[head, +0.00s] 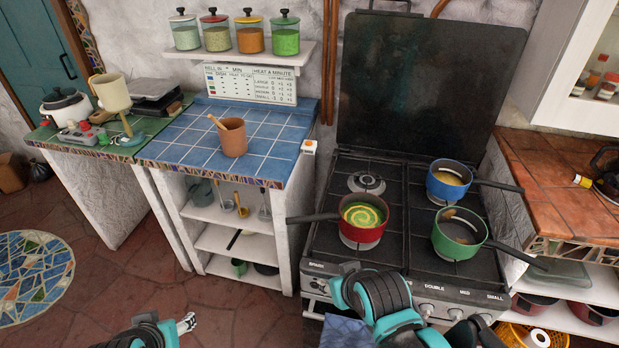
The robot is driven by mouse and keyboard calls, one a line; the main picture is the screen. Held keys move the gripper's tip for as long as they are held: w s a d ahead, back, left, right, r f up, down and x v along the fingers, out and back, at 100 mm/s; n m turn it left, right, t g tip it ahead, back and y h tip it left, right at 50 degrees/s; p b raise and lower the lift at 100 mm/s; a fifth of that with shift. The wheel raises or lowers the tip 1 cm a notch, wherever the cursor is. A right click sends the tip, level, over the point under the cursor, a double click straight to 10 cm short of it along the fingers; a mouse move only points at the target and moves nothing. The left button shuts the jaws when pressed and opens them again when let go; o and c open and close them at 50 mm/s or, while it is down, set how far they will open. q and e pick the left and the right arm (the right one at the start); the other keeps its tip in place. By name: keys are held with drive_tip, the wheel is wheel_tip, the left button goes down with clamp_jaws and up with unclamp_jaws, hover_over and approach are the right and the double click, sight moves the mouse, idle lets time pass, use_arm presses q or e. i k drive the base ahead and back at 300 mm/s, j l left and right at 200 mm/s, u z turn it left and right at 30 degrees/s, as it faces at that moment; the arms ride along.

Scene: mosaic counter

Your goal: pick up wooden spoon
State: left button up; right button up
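A wooden spoon (216,121) stands tilted in a terracotta-brown pot (233,140) on the blue tiled counter (185,135). Only its handle shows, leaning out over the pot's left rim; the rest is hidden inside. My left gripper (187,322) shows only in part at the bottom edge, low in front of the counter and well apart from the spoon. Its finger opening is unclear. My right arm is bent in front of the stove at the bottom centre right; its gripper's fingers cannot be made out.
The stove (410,230) right of the counter holds a red pan (362,238), a blue pan (447,190) and a green pan (456,250). The red pan's handle points left toward the counter. A shelf (240,52) with several jars hangs above. Counter space around the pot is clear.

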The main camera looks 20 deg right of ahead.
sight(210, 116)
drive_tip(key=i+j+z, duration=0.1)
drive_tip(key=i+j, duration=0.4)
drive_tip(key=j, duration=0.25)
drive_tip(key=i+j+z, duration=0.15)
drive_tip(key=j, duration=0.25)
drive_tip(key=i+j, duration=0.25)
drive_tip(key=j, duration=0.15)
drive_tip(key=i+z, duration=0.05)
